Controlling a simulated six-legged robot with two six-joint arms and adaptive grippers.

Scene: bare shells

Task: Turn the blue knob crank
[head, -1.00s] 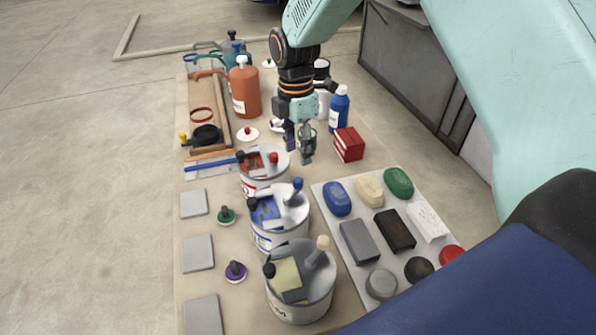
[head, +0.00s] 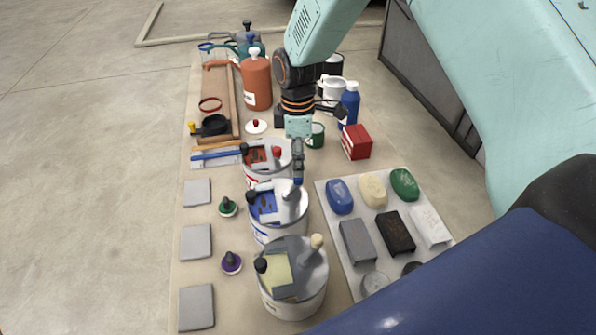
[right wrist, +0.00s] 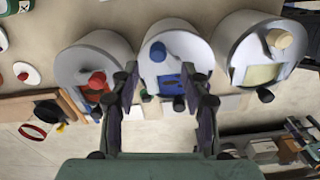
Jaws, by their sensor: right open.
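The blue knob (right wrist: 158,51) tops the crank on the lid of the middle can (head: 283,225), which has a blue panel (head: 264,206). In the right wrist view the middle can (right wrist: 185,45) lies ahead of my right gripper (right wrist: 162,78). Its two fingers are open and apart, with the knob just beyond and between the tips. In the head view my right gripper (head: 297,160) hangs over the back of this can, close to the knob, which its fingers partly hide. I cannot tell whether they touch. My left gripper is not in view.
A red-knob can (head: 262,178) stands behind and a cream-knob can (head: 293,285) in front, close on both sides. A grey tray of soaps and blocks (head: 374,215) lies to the right. An orange bottle (head: 256,85) and red box (head: 355,142) stand farther back.

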